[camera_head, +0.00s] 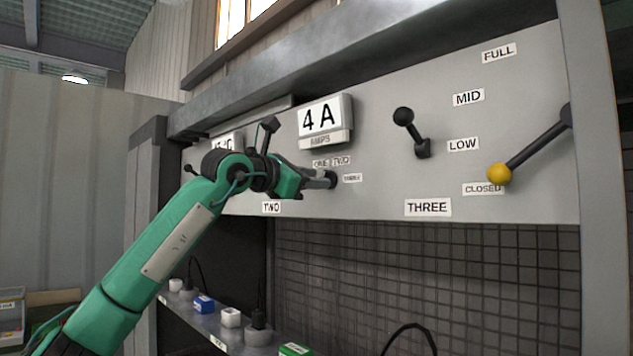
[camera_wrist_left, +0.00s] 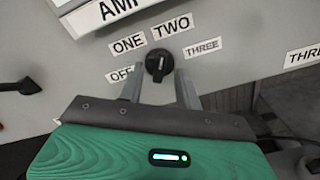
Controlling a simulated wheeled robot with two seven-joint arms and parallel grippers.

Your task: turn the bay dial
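The bay dial (camera_wrist_left: 159,64) is a small black round knob with a raised grip on the grey panel. Labels OFF, ONE, TWO and THREE (camera_wrist_left: 203,47) stand around it. In the wrist view its grip runs roughly up and down; which label it points to is hard to tell. My left gripper (camera_wrist_left: 160,75) has its two fingers apart, one on each side of the dial, with a visible gap on both sides. In the head view the left gripper (camera_head: 322,180) is at the dial (camera_head: 332,179), partly covering it. My right gripper is not in view.
An AMPS display reading 4 A (camera_head: 321,117) is above the dial. To the right are a black-knobbed lever (camera_head: 404,117) and a yellow-knobbed lever (camera_head: 499,174) beside the CLOSED label. Below, a shelf (camera_head: 215,325) holds small blocks, in front of a dark mesh (camera_head: 430,270).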

